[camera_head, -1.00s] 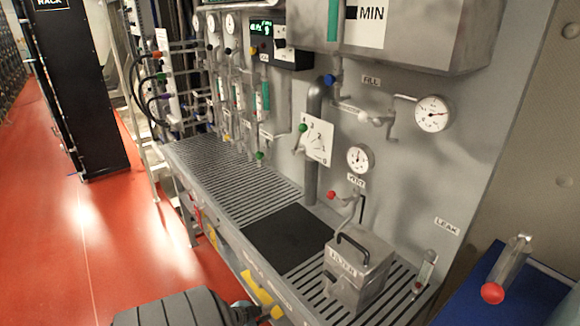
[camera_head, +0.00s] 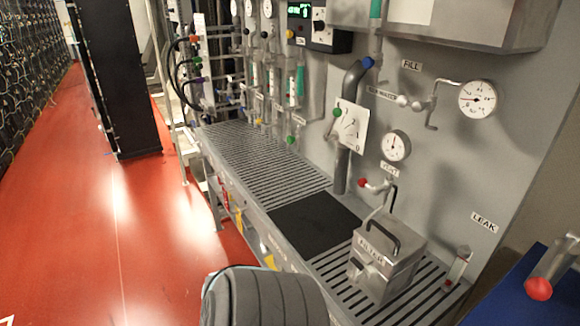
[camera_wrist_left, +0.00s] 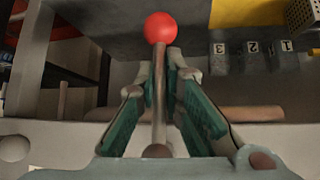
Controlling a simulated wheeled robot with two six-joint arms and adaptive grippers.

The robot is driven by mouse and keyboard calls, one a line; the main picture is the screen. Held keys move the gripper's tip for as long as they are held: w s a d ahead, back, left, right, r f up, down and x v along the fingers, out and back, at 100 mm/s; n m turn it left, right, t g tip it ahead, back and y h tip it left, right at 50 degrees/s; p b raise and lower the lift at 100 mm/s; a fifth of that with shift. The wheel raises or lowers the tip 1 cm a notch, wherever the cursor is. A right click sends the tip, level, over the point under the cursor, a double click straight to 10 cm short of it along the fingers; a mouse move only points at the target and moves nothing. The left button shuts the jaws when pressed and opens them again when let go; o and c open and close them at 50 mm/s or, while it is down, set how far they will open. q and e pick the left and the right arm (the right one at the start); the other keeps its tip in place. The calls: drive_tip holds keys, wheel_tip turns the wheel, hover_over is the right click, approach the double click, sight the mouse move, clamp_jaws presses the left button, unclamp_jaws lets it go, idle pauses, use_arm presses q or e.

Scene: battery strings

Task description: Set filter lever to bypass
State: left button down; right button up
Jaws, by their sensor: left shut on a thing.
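In the left wrist view, a lever (camera_wrist_left: 158,95) with a red ball (camera_wrist_left: 160,27) at its end stands between the green-padded fingers of my left gripper (camera_wrist_left: 160,85). The gripper is shut on the lever's rod, with the ball beyond the fingertips. No label shows on this lever. In the head view, a grey metal box marked FILTER (camera_head: 385,262) with a black handle sits on the bench grating. My left gripper is not visible there. My right gripper is in neither view.
A slatted bench (camera_head: 240,155) runs along the wall panel, with a black mat (camera_head: 313,222) on it. Gauges and pipes line the panel. A red-ended handle (camera_head: 538,289) is above a blue surface at right. Numbered blocks (camera_wrist_left: 252,55) show in the wrist view. Red floor is open at left.

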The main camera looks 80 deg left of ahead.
use_arm(q)
drive_tip(key=shift+d+f, duration=0.1)
drive_tip(key=shift+d, duration=0.05)
drive_tip(key=c, duration=1.7)
unclamp_jaws()
drive_tip(key=shift+s, duration=0.2)
drive_tip(key=v, duration=1.1)
drive_tip(key=shift+r, duration=0.4)
drive_tip(key=shift+s, duration=0.1)
